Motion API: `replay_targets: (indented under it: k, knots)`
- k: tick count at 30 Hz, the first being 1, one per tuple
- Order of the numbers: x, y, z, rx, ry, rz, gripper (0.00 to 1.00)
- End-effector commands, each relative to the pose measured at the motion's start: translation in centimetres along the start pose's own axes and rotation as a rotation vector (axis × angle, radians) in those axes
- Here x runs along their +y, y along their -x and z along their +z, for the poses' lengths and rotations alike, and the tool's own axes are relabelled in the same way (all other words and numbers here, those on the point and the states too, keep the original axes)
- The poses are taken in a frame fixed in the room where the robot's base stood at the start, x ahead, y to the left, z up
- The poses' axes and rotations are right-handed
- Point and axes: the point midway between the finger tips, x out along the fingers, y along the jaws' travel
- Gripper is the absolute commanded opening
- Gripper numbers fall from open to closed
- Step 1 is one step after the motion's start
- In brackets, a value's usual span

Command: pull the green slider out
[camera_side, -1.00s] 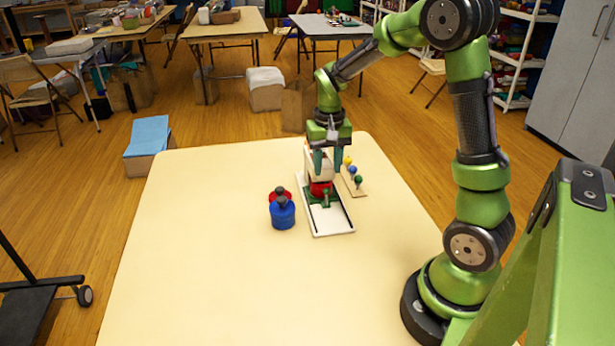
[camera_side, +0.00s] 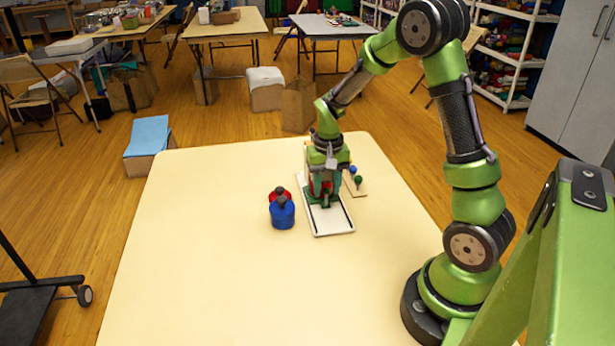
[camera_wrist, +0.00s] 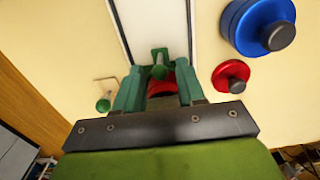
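The green slider's upright handle (camera_side: 326,199) stands in the white track base (camera_side: 333,224), which lies on the table. In the wrist view the slider (camera_wrist: 160,56) shows as a green bracket with a rounded knob, in line with the gap between my fingertips. My gripper (camera_side: 323,184) is low over the far part of the base. In the wrist view my gripper (camera_wrist: 159,82) has its two green fingers apart, with a gap on each side of the knob. A red part (camera_wrist: 163,83) shows between the fingers. Most of the slider is hidden by my gripper in the side view.
The near and left table (camera_side: 200,270) is clear.

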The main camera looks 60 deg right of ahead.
Motion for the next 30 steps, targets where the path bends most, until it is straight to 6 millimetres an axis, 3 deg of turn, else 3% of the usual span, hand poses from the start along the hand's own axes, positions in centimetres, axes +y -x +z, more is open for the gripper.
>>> replay_targets:
  k: [1,9,14,30]
  knots:
    - [0.0,0.0,0.0,0.000,0.000,0.000,0.39]
    - [0.0,0.0,0.0,0.000,0.000,0.000,0.00]
    - [0.0,0.1,0.2,0.000,0.001,0.000,0.00]
    - [-0.1,0.1,4.0,0.001,0.002,-0.001,0.00]
